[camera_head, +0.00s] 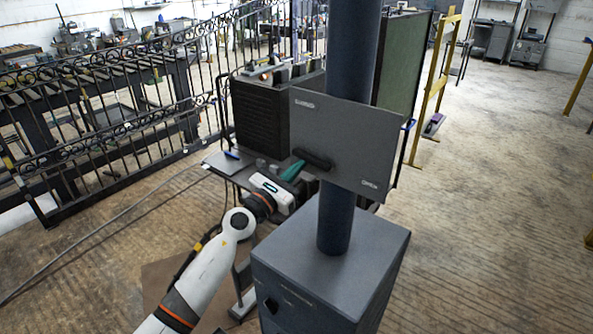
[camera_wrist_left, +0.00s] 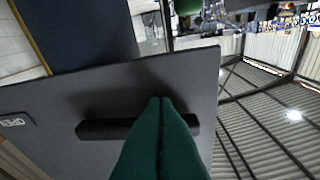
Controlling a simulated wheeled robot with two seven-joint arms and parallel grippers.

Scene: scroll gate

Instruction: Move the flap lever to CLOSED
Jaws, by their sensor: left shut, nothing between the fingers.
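The flap lever (camera_head: 314,160) is a dark bar on the front of a grey panel (camera_head: 365,145), slanting slightly down to the right in the head view. A small label (camera_head: 304,104) at the panel's upper left is too small to read surely; the OPEN label (camera_head: 370,184) is at the lower right. My left gripper (camera_head: 293,171) has green fingers, shut and empty, at the lever's left end. In the left wrist view the fingers (camera_wrist_left: 161,135) overlap the lever bar (camera_wrist_left: 100,129) and hide part of it; I cannot tell whether they touch it. My right gripper is out of view.
A dark blue column (camera_head: 336,215) rises from a grey cabinet (camera_head: 330,260) behind and below the panel. A black ribbed machine (camera_head: 262,118) stands on a workbench (camera_head: 215,161) behind the gripper. Ornate black railings (camera_head: 90,115) are at left.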

